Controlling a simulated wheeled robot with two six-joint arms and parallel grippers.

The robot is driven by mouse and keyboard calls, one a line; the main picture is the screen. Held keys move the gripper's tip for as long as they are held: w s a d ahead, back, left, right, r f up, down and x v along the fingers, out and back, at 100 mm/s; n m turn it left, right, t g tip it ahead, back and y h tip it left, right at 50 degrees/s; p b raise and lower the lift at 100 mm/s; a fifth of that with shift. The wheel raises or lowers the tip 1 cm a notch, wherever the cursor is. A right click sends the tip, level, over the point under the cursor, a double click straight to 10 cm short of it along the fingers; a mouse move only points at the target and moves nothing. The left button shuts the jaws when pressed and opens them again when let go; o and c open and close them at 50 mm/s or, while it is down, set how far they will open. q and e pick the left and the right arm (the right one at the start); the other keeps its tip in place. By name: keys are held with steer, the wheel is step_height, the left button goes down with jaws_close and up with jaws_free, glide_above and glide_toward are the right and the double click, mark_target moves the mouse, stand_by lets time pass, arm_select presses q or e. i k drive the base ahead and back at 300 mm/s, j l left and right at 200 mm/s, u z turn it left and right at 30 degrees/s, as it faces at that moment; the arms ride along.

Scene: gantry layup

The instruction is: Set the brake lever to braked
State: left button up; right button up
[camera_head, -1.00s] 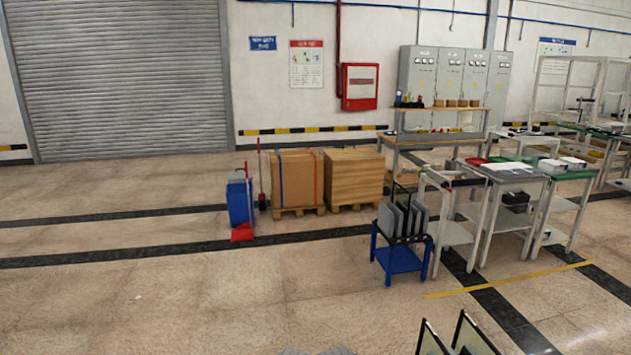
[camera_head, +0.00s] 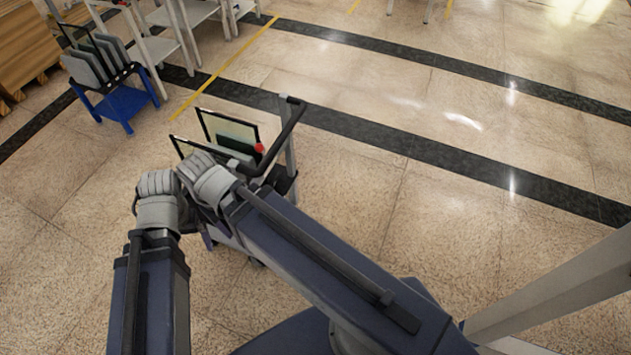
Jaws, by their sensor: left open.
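A cart (camera_head: 285,180) stands just ahead of my arms, with upright framed panels (camera_head: 236,132) on it and a black push handle (camera_head: 292,125). A small red knob (camera_head: 259,148) shows beside the handle and panels; it looks like the end of the brake lever, but the lever's shaft and setting cannot be made out. My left gripper (camera_head: 158,190) is open, left of the cart and apart from the knob. My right gripper (camera_head: 203,176) is in front of the cart's near side, overlapping it in view; its jaws cannot be made out. My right forearm hides part of the cart.
A blue stand (camera_head: 122,103) with grey panels is at the upper left, near wooden crates (camera_head: 25,45) and white-legged tables (camera_head: 160,48). A yellow floor line (camera_head: 222,68) runs behind the cart. The floor to the right is open.

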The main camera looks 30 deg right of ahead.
mark_target(259, 147)
steer(key=z, duration=0.7)
steer(key=j, duration=1)
